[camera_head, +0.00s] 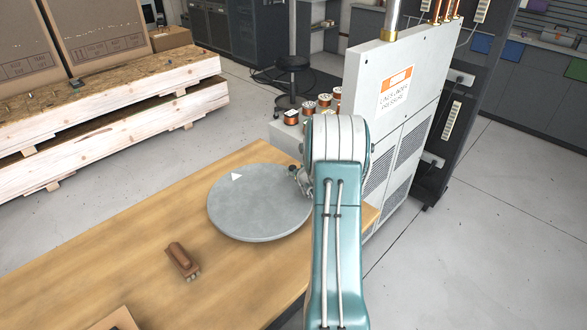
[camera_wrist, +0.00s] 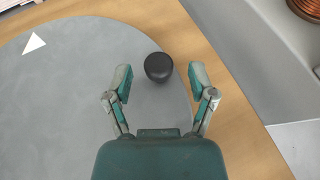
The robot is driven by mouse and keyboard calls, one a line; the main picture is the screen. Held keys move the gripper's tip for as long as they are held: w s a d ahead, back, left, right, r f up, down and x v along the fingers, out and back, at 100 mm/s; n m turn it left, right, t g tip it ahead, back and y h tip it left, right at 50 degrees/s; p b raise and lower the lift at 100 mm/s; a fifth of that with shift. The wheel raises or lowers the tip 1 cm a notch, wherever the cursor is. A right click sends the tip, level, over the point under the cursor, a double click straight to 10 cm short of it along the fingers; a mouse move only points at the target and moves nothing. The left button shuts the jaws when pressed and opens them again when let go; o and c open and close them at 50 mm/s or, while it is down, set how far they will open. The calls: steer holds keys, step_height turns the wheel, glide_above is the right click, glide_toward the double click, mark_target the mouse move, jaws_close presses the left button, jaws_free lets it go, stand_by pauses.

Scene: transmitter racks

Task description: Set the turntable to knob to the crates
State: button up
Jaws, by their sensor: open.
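The grey round turntable (camera_head: 255,205) lies on the wooden table, with a white triangle mark (camera_head: 237,176) near its far left rim. The turntable (camera_wrist: 60,110) fills much of the wrist view, with the white triangle (camera_wrist: 34,43) at upper left. A black round knob (camera_wrist: 158,67) stands near the turntable's edge. My gripper (camera_wrist: 160,80) is open, its two fingers on either side of the knob with gaps to both. The crates (camera_head: 110,105) stand at the left beyond the table, pale wood with cardboard boxes on top.
A brown small block-like part (camera_head: 182,261) lies on the wooden table (camera_head: 120,245) in front of the turntable. A tall grey cabinet (camera_head: 400,130) stands close at the right, with copper coils (camera_head: 308,108) beside it.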

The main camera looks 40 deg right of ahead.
steer(key=shift+x, duration=0.8)
steer(key=shift+a, duration=0.1)
jaws_close()
